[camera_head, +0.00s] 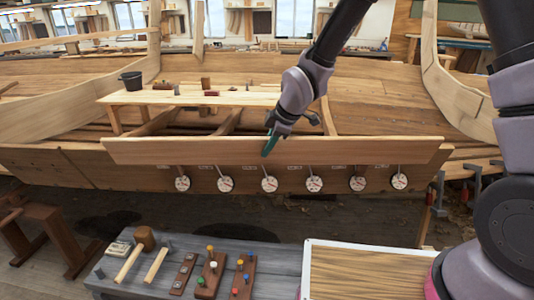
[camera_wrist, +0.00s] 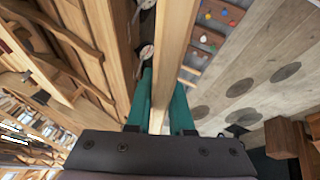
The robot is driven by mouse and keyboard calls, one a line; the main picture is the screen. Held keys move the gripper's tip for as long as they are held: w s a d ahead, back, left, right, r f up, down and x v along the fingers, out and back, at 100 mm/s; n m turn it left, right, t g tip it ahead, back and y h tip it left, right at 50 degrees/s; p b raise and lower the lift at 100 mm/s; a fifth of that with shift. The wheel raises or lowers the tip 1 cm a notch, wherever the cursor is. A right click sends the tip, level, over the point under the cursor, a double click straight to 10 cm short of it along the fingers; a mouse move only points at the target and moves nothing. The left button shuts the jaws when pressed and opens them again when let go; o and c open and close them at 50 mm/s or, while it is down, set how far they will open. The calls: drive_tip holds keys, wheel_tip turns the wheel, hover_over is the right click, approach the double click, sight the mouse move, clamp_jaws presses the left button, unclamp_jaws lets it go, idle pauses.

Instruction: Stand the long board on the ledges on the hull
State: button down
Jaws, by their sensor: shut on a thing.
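The long board (camera_head: 360,151) is a pale plank. It lies lengthwise across the front of the hull (camera_head: 80,166), on edge and close to level. My gripper (camera_head: 270,143) is shut on the board near its middle, from above, with its teal fingers over the top edge. In the wrist view the board (camera_wrist: 174,45) runs between the two teal fingers (camera_wrist: 162,95). Several round white dials (camera_head: 268,184) show in a row just below the board's lower edge. I cannot make out the ledges, and cannot tell whether the board touches them.
A grey bench (camera_head: 180,262) in front holds mallets (camera_head: 145,238) and racks of coloured pegs (camera_head: 243,275). A wood-topped panel (camera_head: 360,275) stands beside it. A plank table (camera_head: 170,98) with a black bucket (camera_head: 131,80) is behind. Clamps (camera_head: 476,180) are at the right.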

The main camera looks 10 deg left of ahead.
drive_tip(key=w+a+r, duration=0.1)
drive_tip(key=w+r, duration=0.1)
drive_tip(key=w, duration=0.4)
drive_tip(key=shift+r, duration=0.2)
drive_tip(key=shift+w, duration=0.1)
drive_tip(key=shift+f, duration=0.15)
idle(0.4)
drive_tip(key=shift+w+a+f, duration=0.1)
drive_tip(key=shift+w+f, duration=0.15)
drive_tip(key=shift+f, duration=0.4)
drive_tip(key=shift+w+d+f, duration=0.1)
drive_tip(key=shift+w+f, duration=0.2)
drive_tip(key=shift+f, duration=0.4)
drive_tip(key=shift+w+a+f, duration=0.1)
drive_tip(key=shift+w+f, duration=0.15)
drive_tip(key=shift+f, duration=0.4)
drive_tip(key=shift+f, duration=0.2)
drive_tip(key=shift+w+a+f, duration=0.1)
drive_tip(key=shift+w+f, duration=0.15)
drive_tip(key=shift+f, duration=0.25)
drive_tip(key=shift+w+f, duration=0.25)
drive_tip(key=shift+f, duration=0.2)
drive_tip(key=shift+w+f, duration=0.1)
